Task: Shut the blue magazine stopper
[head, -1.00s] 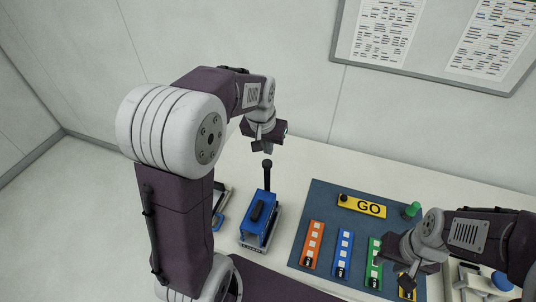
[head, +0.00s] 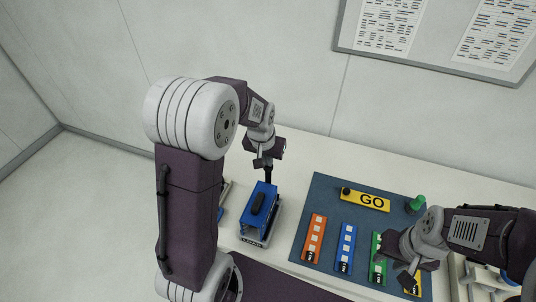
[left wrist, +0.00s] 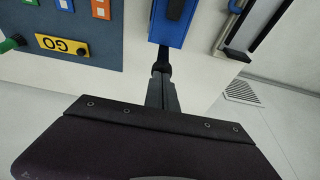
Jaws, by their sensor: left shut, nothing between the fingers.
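The blue magazine (head: 258,208) sits on the table left of the dark mat, with a black handle along its top. Its stopper looks like the dark post (head: 267,178) at its far end; I cannot tell how far it is tilted. My left gripper (head: 265,164) is shut and empty, right at the post's top, which it hides. In the left wrist view the closed fingers (left wrist: 160,92) point at the black post (left wrist: 162,62) beside the blue magazine (left wrist: 168,35); contact is unclear. My right gripper (head: 411,281) is over the yellow strip; its opening is unclear.
The mat (head: 325,192) holds a yellow GO plate (head: 365,199), a green knob (head: 416,204) and orange (head: 314,238), blue (head: 345,248) and green (head: 377,258) strips. Another fixture (left wrist: 238,35) stands beside the magazine, mostly hidden by my left arm in the head view. A wall is behind.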

